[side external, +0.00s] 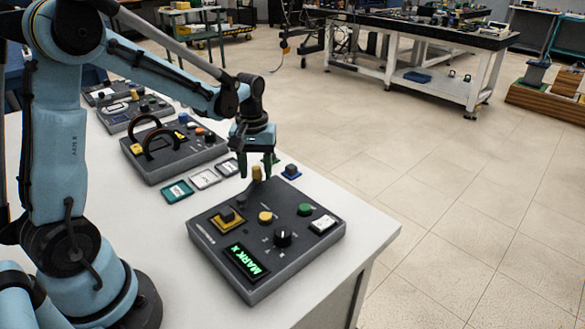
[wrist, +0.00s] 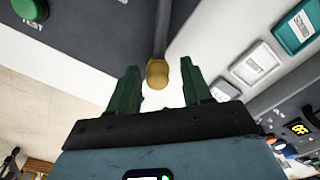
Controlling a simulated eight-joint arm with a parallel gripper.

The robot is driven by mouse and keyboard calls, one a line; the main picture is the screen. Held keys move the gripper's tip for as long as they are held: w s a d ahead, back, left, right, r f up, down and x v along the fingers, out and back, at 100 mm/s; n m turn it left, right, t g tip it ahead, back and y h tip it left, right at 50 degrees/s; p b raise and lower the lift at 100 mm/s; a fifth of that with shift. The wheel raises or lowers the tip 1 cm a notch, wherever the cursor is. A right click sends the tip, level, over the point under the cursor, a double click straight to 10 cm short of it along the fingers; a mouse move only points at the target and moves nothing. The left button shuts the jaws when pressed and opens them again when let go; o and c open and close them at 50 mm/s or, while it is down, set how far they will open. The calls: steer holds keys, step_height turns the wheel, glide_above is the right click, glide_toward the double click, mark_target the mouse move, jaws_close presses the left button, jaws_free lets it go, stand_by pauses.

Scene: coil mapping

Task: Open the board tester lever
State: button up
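The board tester (side external: 222,254) is a dark grey sloped box on the white table, with a green "MARK X" display. Its lever (side external: 257,173) stands at the far edge and has a yellow-tan knob. The lever also shows in the wrist view as a grey stem ending in a tan knob (wrist: 157,74). My gripper (side external: 256,167) points down at the lever with its green fingers open. In the wrist view the knob lies between the fingers (wrist: 159,68), with a gap visible on both sides. Whether the fingers reach fully around the knob in depth, I cannot tell.
The tester's top carries a black dial (side external: 283,237), a green button (side external: 305,210) and a yellow button (side external: 265,217). Small labelled cards (side external: 204,178) lie behind it. Another panel with dark curved handles (side external: 172,150) stands farther back. The table's right edge is close by.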

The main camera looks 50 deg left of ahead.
steer(key=shift+r, duration=0.1)
step_height(320, 180, up, 12)
stand_by(0.7)
steer(key=shift+d, duration=0.1)
stand_by(0.5)
steer(key=s+d+f+m+t, duration=0.3)
steer(key=s+d+m+t, duration=0.4)
steer(key=s+d+m, duration=0.1)
steer(key=shift+s+d+f+m, duration=0.4)
steer(key=shift+s+d, duration=0.25)
steer(key=shift+d, duration=0.25)
